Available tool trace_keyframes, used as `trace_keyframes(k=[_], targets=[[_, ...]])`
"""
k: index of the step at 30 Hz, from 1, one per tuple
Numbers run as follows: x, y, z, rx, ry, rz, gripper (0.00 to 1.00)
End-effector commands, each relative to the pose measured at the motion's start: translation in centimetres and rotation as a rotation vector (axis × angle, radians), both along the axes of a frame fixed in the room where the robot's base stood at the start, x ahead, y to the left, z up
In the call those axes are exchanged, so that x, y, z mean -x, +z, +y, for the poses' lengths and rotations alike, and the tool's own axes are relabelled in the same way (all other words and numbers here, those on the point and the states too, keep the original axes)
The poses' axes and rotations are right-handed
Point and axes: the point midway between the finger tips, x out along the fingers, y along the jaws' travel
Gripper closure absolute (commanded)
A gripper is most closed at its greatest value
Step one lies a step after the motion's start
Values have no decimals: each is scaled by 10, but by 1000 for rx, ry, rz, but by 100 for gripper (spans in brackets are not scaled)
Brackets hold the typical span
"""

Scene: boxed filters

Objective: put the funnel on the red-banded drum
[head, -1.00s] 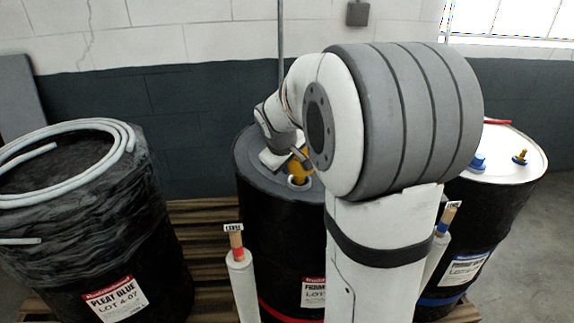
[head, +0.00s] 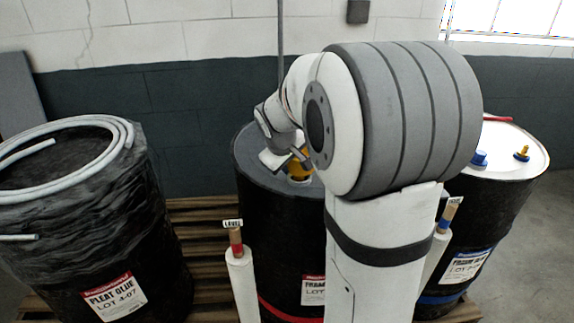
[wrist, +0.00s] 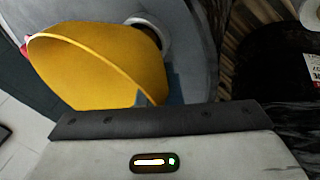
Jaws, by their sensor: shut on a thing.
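The red-banded drum (head: 275,235) stands in the middle of the head view, black with a grey top and a red band low on its side. The yellow funnel (head: 299,170) is over its top, mostly hidden behind my arm. In the wrist view the funnel (wrist: 95,65) is large and tilted, its wide rim toward the lower left. A white ring on the drum top (wrist: 152,32) shows just beyond it. My gripper (wrist: 155,98) is shut on the funnel. I cannot tell whether the spout is inside the ring.
A film-wrapped drum (head: 90,220) with a pale hose coil (head: 125,130) stands left. A blue-banded drum (head: 500,205) with a white top, blue cap (head: 479,158) and brass fitting (head: 522,153) stands right. A tagged level stick (head: 240,275) stands in front. Pallet slats (head: 205,235) lie below.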

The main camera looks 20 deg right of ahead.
Motion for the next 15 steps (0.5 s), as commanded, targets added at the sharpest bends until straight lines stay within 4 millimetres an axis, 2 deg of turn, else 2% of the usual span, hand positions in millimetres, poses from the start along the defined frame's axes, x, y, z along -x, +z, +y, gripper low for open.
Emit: trace_keyframes(k=[15], targets=[[0, -17, 0, 0, 1, 0, 100]])
